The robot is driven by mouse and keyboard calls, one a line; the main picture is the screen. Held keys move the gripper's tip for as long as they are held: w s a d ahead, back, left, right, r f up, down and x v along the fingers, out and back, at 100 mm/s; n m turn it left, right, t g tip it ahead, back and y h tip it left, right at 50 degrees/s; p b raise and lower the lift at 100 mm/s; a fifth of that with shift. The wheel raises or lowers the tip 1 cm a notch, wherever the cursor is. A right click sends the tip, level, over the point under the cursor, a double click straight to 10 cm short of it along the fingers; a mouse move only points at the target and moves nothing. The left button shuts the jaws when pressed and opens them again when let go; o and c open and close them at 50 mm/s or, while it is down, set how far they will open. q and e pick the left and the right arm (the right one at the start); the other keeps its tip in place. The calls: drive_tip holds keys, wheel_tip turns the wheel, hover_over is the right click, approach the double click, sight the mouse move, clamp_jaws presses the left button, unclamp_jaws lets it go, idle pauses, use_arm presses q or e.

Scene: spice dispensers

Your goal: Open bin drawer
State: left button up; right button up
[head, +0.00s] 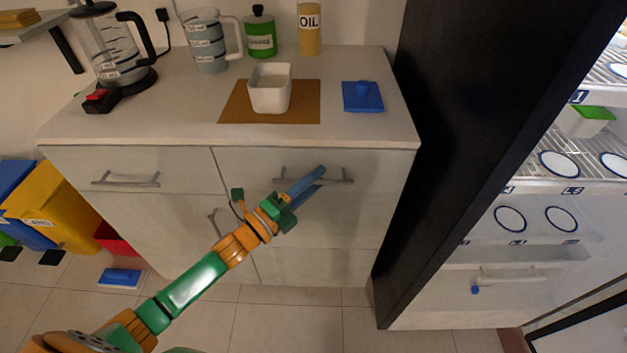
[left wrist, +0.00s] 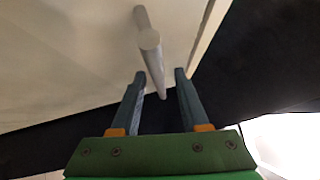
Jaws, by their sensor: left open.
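The white cabinet has an upper right drawer (head: 365,200) with a grey bar handle (head: 338,181); the drawer looks shut. The frames do not mark which drawer is the bin drawer. My left gripper (head: 320,179) is in front of this handle, with its two blue fingers apart. In the left wrist view, the handle (left wrist: 148,45) runs between the fingertips of the open gripper (left wrist: 160,74), with its near end toward the camera. I cannot tell whether a finger touches it. My right gripper is not in view.
An upper left drawer (head: 125,180) has a similar handle. The countertop (head: 180,120) holds a white container (head: 270,88) and a blue lid (head: 362,97). A dark panel (head: 450,130) and an open fridge stand right. Yellow (head: 52,208) and blue bins stand left.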

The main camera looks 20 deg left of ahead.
use_arm(q)
clamp_jaws()
idle(1.4)
